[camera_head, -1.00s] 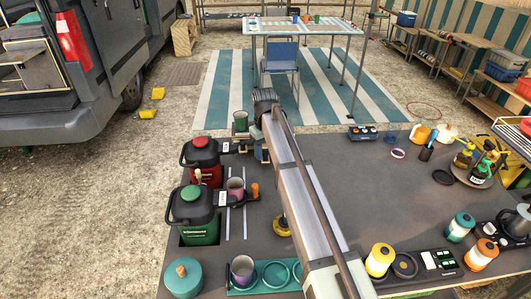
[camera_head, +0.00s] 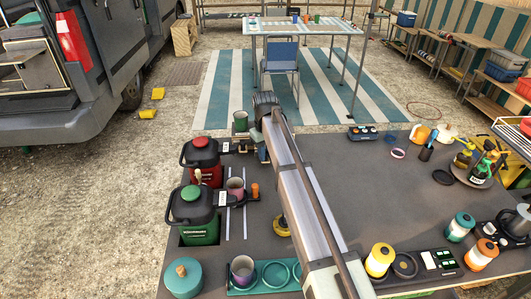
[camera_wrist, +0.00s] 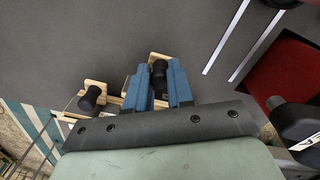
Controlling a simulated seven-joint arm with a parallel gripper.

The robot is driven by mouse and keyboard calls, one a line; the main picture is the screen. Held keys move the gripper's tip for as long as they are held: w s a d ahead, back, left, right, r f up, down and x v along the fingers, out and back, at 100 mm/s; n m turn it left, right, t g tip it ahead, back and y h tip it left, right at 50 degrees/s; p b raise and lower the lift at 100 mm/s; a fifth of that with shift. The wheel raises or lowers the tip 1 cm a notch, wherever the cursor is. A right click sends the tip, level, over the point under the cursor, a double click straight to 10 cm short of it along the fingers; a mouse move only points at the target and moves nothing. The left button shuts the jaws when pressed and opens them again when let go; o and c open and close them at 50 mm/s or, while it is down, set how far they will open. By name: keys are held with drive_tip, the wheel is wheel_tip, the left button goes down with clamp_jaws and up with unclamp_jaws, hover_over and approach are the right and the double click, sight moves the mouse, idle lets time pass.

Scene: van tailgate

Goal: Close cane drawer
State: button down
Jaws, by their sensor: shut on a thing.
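In the wrist view, the two blue fingers of my gripper (camera_wrist: 158,75) are closed around a dark knob (camera_wrist: 159,68) on a small pale wooden piece. This seems to be the cane drawer, but its body is mostly hidden behind the fingers and I cannot tell how far it stands open. A second dark knob (camera_wrist: 91,97) on pale wood shows just left of the fingers. In the head view, my gripper (camera_head: 263,152) is at the table's far left part, largely hidden by my arm, right of the red canister.
A red canister (camera_head: 202,163) and a green canister (camera_head: 199,224) stand along the table's left edge. A green cup (camera_head: 240,121) stands beyond the red one and a pinkish cup (camera_head: 235,188) stands near it.

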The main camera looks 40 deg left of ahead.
drive_tip(key=shift+a, duration=0.1)
idle(0.3)
drive_tip(key=w+a, duration=0.5)
drive_tip(key=c, duration=1)
unclamp_jaws()
drive_tip(key=shift+d, duration=0.1)
wheel_tip(320, 180, up, 14)
drive_tip(key=shift+s, duration=0.2)
drive_tip(key=shift+f, duration=0.1)
